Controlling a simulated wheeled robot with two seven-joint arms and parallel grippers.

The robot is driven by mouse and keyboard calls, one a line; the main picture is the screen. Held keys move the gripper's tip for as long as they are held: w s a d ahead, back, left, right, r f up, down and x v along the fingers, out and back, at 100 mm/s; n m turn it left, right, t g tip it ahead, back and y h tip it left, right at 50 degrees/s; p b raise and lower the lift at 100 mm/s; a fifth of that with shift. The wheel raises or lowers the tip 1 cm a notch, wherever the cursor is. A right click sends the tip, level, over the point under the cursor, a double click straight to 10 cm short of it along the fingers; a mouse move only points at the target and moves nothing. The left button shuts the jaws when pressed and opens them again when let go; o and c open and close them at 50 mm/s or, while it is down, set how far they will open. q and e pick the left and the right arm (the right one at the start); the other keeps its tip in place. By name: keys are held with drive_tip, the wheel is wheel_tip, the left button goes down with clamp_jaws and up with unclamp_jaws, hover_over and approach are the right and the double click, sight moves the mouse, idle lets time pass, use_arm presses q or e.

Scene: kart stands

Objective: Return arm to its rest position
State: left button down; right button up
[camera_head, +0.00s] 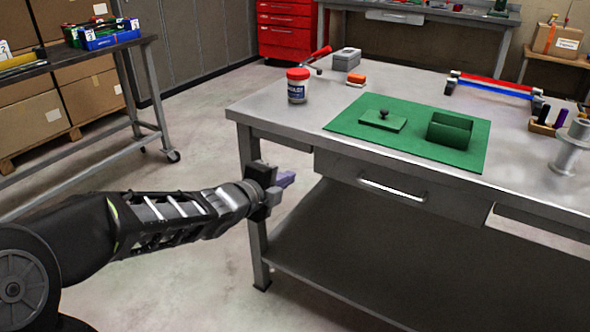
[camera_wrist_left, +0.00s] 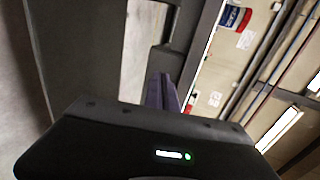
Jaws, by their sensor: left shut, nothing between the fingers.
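My left arm comes in from the lower left in the head view. Its left gripper (camera_head: 286,180) is in front of the near left leg of the steel workbench (camera_head: 300,128), below the tabletop level. The purple fingers are together with nothing between them. In the left wrist view the purple fingers (camera_wrist_left: 160,92) point away from the camera, with grey metal surfaces around them. I cannot tell from these views how far the gripper is from the bench leg. My right gripper is not in view.
On the bench are a red-lidded tub (camera_head: 298,87), a green mat (camera_head: 345,124) with a green lidded piece and a green box, and a grey spool (camera_head: 571,148). A drawer (camera_head: 395,188) faces me. A wheeled cart (camera_head: 150,92) stands left. Open floor lies between cart and bench.

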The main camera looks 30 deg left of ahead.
use_arm(q)
drive_tip(key=shift+s+r, duration=0.1)
drive_tip(key=shift+s, duration=0.25)
idle(0.4)
drive_tip(key=s+d+f+n+g, duration=0.1)
drive_tip(key=d+f+n+g, duration=0.15)
drive_tip(key=f+n, duration=0.45)
drive_tip(key=s+d+f+n+g+h, duration=0.15)
drive_tip(key=d+f+n, duration=0.3)
drive_tip(key=f, duration=0.55)
drive_tip(key=s+d+f+n+g+y, duration=0.1)
drive_tip(key=s+d+f+n+g, duration=0.15)
drive_tip(key=f+n, duration=0.45)
drive_tip(key=s+d+f+n+g+h, duration=0.1)
drive_tip(key=s+d+f+g, duration=0.3)
drive_tip(key=s+d+f, duration=0.55)
drive_tip(key=s+d+f+n+g+h, duration=0.1)
drive_tip(key=s+d+f+g+h, duration=0.15)
drive_tip(key=s+d+f, duration=0.7)
drive_tip(key=s+a+r+p, duration=0.1)
drive_tip(key=r+p, duration=0.9)
drive_tip(key=p, duration=0.1)
drive_tip(key=s+a+r+p, duration=0.1)
drive_tip(key=s+r+p, duration=0.1)
drive_tip(key=r+p, duration=0.9)
drive_tip(key=shift+s+a+r+g+y+p, duration=0.2)
drive_tip(key=shift+a+g+y+p, duration=0.15)
drive_tip(key=shift+p, duration=0.4)
